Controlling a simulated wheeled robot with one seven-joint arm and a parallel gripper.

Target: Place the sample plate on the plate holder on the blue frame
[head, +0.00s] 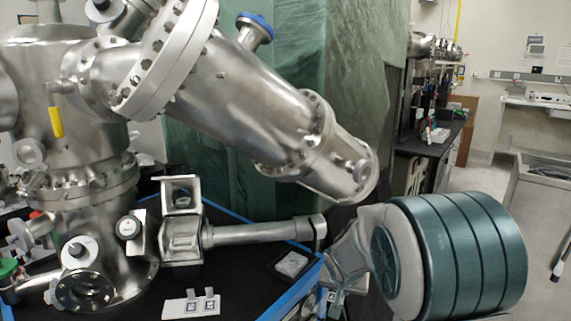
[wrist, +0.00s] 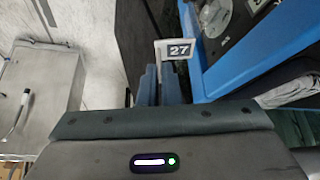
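The sample plate (wrist: 176,48) is a small pale plate with a dark label reading 27, at the fingertips in the wrist view. My gripper (wrist: 160,72) has its two blue-grey fingers close together and appears shut on the plate's lower stem. The plate is beside the blue frame (wrist: 243,62), over its outer side; its height is unclear.
A steel vacuum chamber (head: 60,75) with a slanted tube (head: 240,110) fills the left and overhangs the black surface. A horizontal steel tube (head: 260,233) lies behind the holder. A clear square piece (head: 291,264) lies near the frame's right edge. A grey cart (wrist: 40,90) stands outside the frame.

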